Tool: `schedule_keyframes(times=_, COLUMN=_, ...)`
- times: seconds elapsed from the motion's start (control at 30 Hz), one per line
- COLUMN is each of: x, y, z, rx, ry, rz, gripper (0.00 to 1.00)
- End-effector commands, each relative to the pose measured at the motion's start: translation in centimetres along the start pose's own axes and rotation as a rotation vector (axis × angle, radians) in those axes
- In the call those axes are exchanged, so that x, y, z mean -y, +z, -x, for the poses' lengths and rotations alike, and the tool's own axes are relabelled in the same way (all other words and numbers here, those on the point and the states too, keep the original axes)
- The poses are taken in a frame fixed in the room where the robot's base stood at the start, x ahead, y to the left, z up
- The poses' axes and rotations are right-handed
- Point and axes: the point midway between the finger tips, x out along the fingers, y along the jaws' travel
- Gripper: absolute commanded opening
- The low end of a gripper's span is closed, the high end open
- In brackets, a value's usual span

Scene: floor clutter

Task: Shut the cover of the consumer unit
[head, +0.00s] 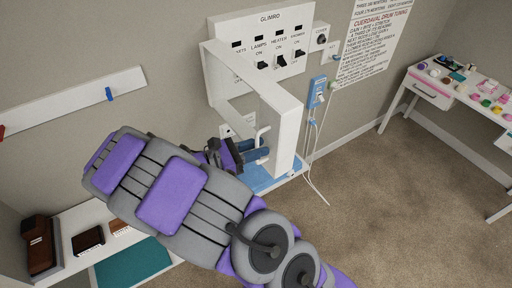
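The consumer unit (291,32) is a white wall panel marked GLIMRO, with a row of labelled black switches. Its white cover (284,125) stands open, sticking out from the wall in front of the lower part of the panel. My gripper (238,153) is dark and is low beside the cover, left of its near lower end. The wrist and arm hide part of the gripper, so I cannot tell whether its fingers are open or whether they touch the cover.
A blue shelf (276,177) lies below the cover, with dark blue and white items by my gripper. A blue socket device (317,91) with hanging cables is right of the cover. A cluttered white desk (428,92) stands far right. The floor between is clear.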

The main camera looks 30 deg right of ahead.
Motion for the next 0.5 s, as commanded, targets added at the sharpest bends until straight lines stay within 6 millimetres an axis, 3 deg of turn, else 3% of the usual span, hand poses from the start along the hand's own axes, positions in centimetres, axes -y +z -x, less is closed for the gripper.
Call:
schedule_keyframes(times=0.27, x=-0.03, y=0.00, z=-0.06, rx=0.000, ry=0.000, rz=0.000, gripper=0.01)
schedule_keyframes(times=0.5, x=-0.10, y=0.00, z=-0.08, rx=0.000, ry=0.001, rz=0.000, gripper=0.00)
